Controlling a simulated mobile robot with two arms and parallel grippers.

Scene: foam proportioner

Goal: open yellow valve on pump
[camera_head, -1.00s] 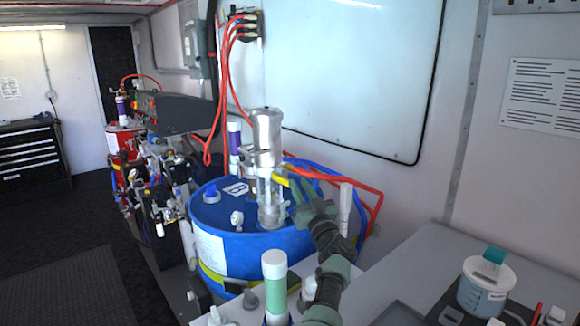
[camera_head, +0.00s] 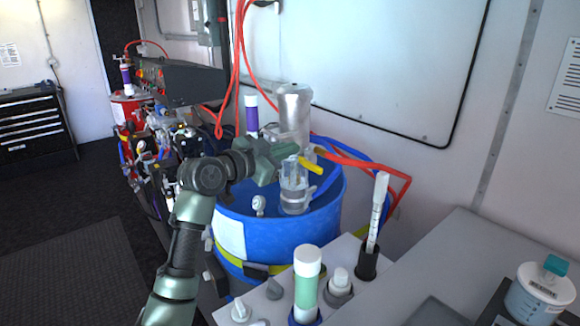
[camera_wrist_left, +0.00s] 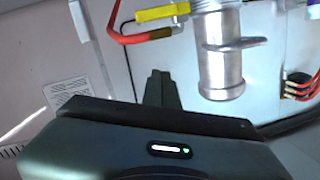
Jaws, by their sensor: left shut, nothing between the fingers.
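The pump is a silver cylinder (camera_head: 294,110) above a clear-sided lower part (camera_head: 294,190), standing on the blue drum (camera_head: 285,240). The yellow valve handle (camera_head: 311,165) sits at the pump's side and slants down to the right. In the left wrist view, the yellow handle (camera_wrist_left: 162,13) lies beside a red hose, next to the silver cylinder (camera_wrist_left: 219,70). My left gripper (camera_head: 292,150) is shut and empty in front of the pump, just left of the handle; its fingers (camera_wrist_left: 160,88) appear apart from the handle in the wrist view. My right gripper is out of view.
Red and blue hoses (camera_head: 365,165) run behind the drum to the right. A green-and-white tube (camera_head: 307,280) and a clear tube (camera_head: 377,212) stand on the front bench. A white tub (camera_head: 540,293) is at the lower right. Dark floor is clear at the left.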

